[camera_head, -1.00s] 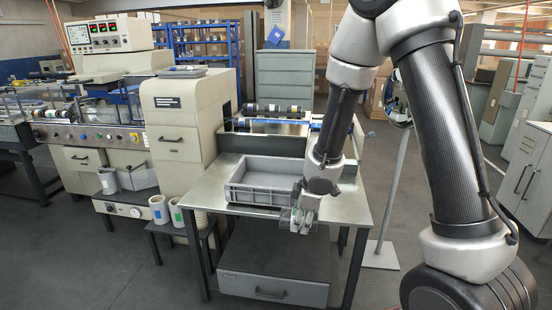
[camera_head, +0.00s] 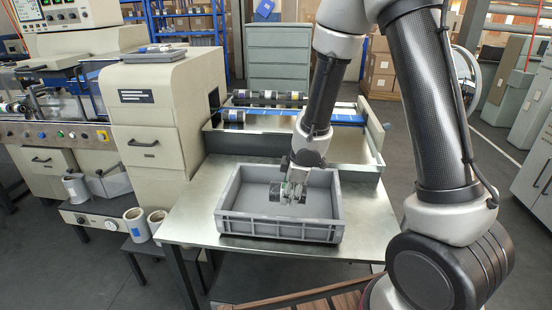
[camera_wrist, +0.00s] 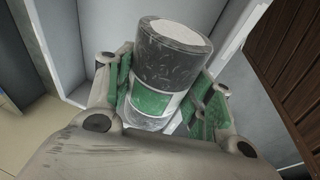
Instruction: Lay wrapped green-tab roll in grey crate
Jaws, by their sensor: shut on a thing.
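The grey crate (camera_head: 277,232) stands on the metal table, open at the top. My gripper (camera_head: 290,190) is inside the crate's outline in the head view, pointing down. In the wrist view my gripper (camera_wrist: 165,118) is shut on the green-tab roll (camera_wrist: 168,62). The roll has a dark wrapped end with a pale end face and a green band in its middle. The fingers press on both its sides. In the head view the roll is small and partly hidden by the gripper. I cannot tell whether it touches the crate floor.
The metal table (camera_head: 198,205) has bare room left of the crate. Behind it, several dark rolls (camera_head: 268,97) lie on the machine's outfeed with a blue bar. The cream machine housing (camera_head: 150,110) stands at left. White cores (camera_head: 137,224) stand on a low shelf.

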